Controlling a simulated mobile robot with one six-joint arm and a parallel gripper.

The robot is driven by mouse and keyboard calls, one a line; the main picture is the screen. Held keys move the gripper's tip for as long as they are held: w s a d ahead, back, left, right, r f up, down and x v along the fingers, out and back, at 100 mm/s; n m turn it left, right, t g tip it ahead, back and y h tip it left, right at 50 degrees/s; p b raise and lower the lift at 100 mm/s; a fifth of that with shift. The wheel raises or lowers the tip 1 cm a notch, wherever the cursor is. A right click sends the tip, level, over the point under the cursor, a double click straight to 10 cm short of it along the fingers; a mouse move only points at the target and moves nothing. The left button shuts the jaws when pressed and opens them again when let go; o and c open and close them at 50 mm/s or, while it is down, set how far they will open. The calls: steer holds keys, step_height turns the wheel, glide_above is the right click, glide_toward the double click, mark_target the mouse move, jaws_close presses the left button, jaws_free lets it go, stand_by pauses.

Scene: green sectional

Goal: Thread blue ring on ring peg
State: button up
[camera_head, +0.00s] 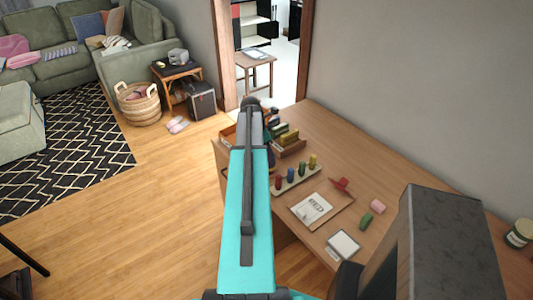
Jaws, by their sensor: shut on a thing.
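My turquoise arm link, with a dark bar along it, rises through the middle of the head view and ends over the far left part of the wooden table (375,160). My gripper and its fingertips are not visible; the arm hides that area. I cannot make out the blue ring. A wooden holder (280,192) with red, blue, green and yellow upright cylinders stands just right of the arm. I cannot tell whether any of these is the ring peg.
A jar (519,234) stands far right. The table's back right is bare.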

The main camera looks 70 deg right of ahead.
steer(key=shift+f, duration=0.65)
steer(key=o, duration=1.1)
steer(key=b+v, duration=0.3)
steer(key=v, duration=1)
steer(key=shift+r+b, duration=0.3)
steer(key=shift+b, duration=0.05)
steer(key=shift+w+a, duration=0.1)
steer(key=shift+a, duration=0.05)
stand_by(0.4)
